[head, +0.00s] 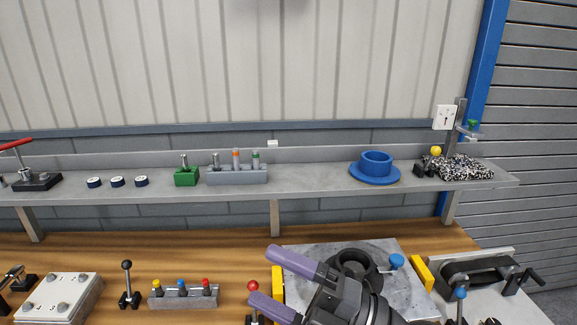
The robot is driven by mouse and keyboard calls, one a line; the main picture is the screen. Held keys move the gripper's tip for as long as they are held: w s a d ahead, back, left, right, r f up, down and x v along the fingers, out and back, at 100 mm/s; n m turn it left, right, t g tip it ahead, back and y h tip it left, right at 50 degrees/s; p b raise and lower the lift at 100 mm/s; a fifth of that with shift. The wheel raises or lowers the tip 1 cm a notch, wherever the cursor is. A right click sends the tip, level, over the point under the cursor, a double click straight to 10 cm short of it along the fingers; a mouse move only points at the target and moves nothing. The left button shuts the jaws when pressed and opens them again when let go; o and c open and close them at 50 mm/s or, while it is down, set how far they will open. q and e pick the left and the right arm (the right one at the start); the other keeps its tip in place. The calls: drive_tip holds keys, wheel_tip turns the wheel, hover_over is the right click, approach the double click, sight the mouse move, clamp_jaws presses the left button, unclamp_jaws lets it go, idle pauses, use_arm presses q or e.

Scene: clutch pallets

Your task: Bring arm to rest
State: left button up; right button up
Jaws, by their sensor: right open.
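My right gripper (263,274) comes in from the bottom of the picture, right of centre. Its two purple fingers point left and stand apart, with nothing between them. The gripper is in front of a grey metal plate (310,256) on the wooden bench and hides part of it. A black ring-shaped part (354,264) on the plate shows just behind the gripper; its lower portion is covered. I cannot tell the height of the gripper above the plate. My left gripper is not in view.
Near the fingers are a red-knobbed lever (253,286) and yellow blocks (278,282). A rack with coloured knobs (184,297) stands to the left. A clamp fixture (480,277) is at right. Above, a grey shelf (310,181) carries a blue flanged part (375,169).

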drive_tip(key=w+d+r+m+t+h, duration=0.25)
drive_tip(key=d+m+t+h, duration=0.3)
drive_tip(key=m+t, duration=0.6)
drive_tip(key=w+d+f+m+g+h, duration=0.1)
drive_tip(key=w+d+f+m+h, duration=0.1)
drive_tip(key=d+f+m+h, duration=1.15)
drive_tip(key=s+a+f+m+g+h, duration=0.1)
drive_tip(key=s+a+f+m+g, duration=0.2)
drive_tip(key=s+f+g, duration=1.25)
drive_tip(key=s+f+b, duration=0.2)
drive_tip(key=f+b, duration=0.1)
drive_tip(key=f, duration=0.9)
drive_tip(key=s+f+b, duration=0.3)
drive_tip(key=f, duration=0.9)
use_arm(q)
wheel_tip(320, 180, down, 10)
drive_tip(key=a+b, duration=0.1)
drive_tip(key=b, duration=0.3)
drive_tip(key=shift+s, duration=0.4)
use_arm(e)
drive_tip(key=s+d+f+n+g, duration=0.1)
drive_tip(key=s+d+f, duration=0.2)
drive_tip(key=s+f, duration=1)
wheel_tip(320, 180, down, 2)
drive_tip(key=shift+s+f+g, duration=0.2)
drive_tip(key=shift+s+g, duration=0.05)
drive_tip(key=shift+g, duration=0.05)
